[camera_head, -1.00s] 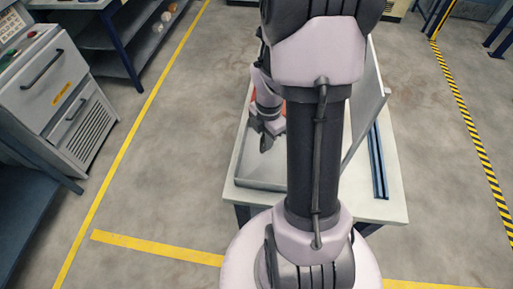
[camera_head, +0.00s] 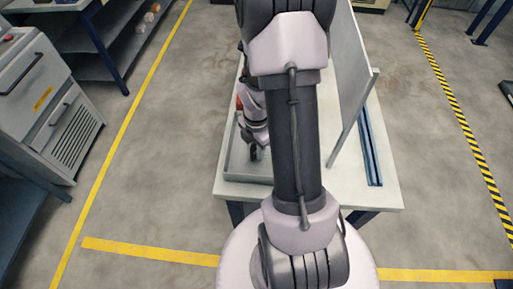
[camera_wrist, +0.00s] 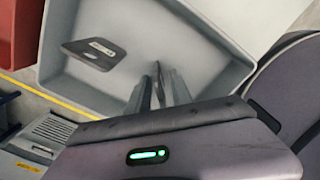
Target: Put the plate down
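A small dark flat plate (camera_wrist: 95,53) with a pale label and a hole at one end lies in a grey tray (camera_wrist: 52,28) in the wrist view. The tray also shows on the table's left side in the head view (camera_head: 243,178). My gripper (camera_wrist: 162,78) points into the tray, to the right of the plate and apart from it. In the head view my gripper (camera_head: 254,153) is low over the tray, and my arm hides part of the table. The plate cannot be made out there.
A red bin (camera_wrist: 18,30) adjoins the tray. A tall grey panel (camera_head: 352,85) stands on the table (camera_head: 388,192), right of my arm, with a blue rail (camera_head: 371,150) beyond it. A grey cabinet (camera_head: 45,100) stands left, past clear floor.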

